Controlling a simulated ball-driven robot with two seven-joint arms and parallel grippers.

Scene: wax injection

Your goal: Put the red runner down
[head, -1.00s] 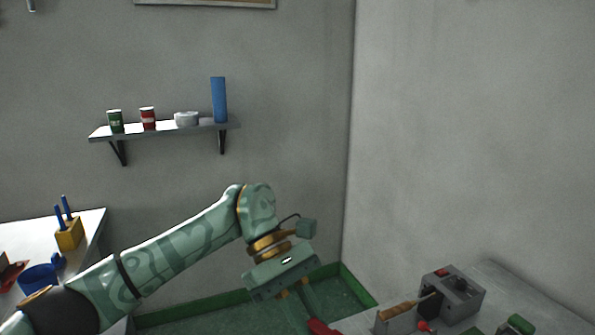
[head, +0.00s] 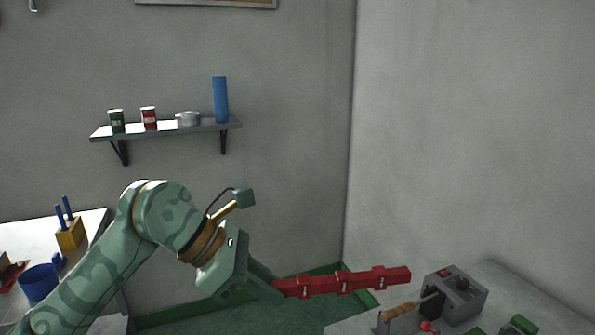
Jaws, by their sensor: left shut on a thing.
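The red runner (head: 343,282) is a long red bar with several block-like sections. My left gripper (head: 276,289) is shut on its left end and holds it in the air, nearly level, pointing right. Its far end shows in front of the grey table's (head: 353,325) back left part and near the grey machine; I cannot tell the gap between them. My right gripper is not in view.
A grey machine (head: 462,292) and a tool with a wooden handle (head: 402,309) stand on the right table, with a green object (head: 519,325) nearby. A green-rimmed floor area (head: 200,320) lies behind. A white table (head: 92,222) at left holds a yellow block (head: 69,236) and a blue cup (head: 39,281).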

